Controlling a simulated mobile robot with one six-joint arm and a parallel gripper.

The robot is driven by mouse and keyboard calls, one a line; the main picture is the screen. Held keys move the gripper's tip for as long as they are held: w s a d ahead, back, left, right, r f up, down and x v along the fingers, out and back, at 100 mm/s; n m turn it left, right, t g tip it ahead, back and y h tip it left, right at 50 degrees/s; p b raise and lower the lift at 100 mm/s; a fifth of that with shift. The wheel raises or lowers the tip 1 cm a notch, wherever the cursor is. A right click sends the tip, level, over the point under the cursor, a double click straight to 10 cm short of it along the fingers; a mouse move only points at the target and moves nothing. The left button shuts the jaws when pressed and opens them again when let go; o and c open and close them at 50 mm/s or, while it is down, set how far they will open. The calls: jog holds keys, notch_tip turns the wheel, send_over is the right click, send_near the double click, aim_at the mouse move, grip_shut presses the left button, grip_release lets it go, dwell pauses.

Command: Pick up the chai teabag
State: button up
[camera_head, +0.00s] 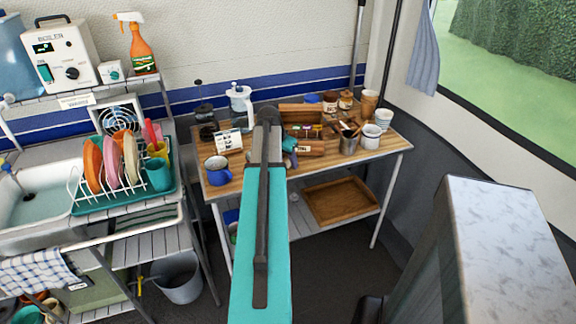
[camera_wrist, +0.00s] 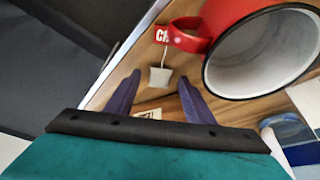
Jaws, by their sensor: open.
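In the wrist view, a small pale teabag (camera_wrist: 160,77) lies near the wooden tabletop's edge. A thin string joins it to a tag (camera_wrist: 162,35) with the letters "CH" showing, beside the red mug's handle. My gripper (camera_wrist: 159,80) is open, its two dark purple fingers spread on either side of the teabag in this view. I cannot tell the height gap between them. In the head view, my gripper (camera_head: 289,145) is over the wooden table, largely hidden by my arm, and I cannot make out the teabag there.
A large red mug (camera_wrist: 262,55) stands right beside the tag in the wrist view. In the head view, the wooden table (camera_head: 262,178) holds a blue mug (camera_head: 217,170), a wooden box (camera_head: 301,113), a cutlery pot (camera_head: 349,142) and cups. A dish rack (camera_head: 115,195) stands left.

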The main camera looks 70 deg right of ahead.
jog(key=c, duration=1.2)
jog(key=shift+r, duration=0.1)
jog(key=shift+r+b, duration=0.35)
jog(key=shift+r, duration=1.1)
jog(key=shift+a+r, duration=0.1)
jog(key=shift+r, duration=0.1)
jog(key=s+a+b, duration=0.2)
jog(key=a+b, duration=0.1)
jog(key=a, duration=0.4)
jog(key=s+a+r+b, duration=0.1)
jog(key=s+a+b, duration=0.1)
jog(key=a, duration=0.6)
jog(key=shift+s+r+b, duration=0.2)
jog(key=shift+s+b, duration=0.2)
jog(key=shift+s, duration=0.15)
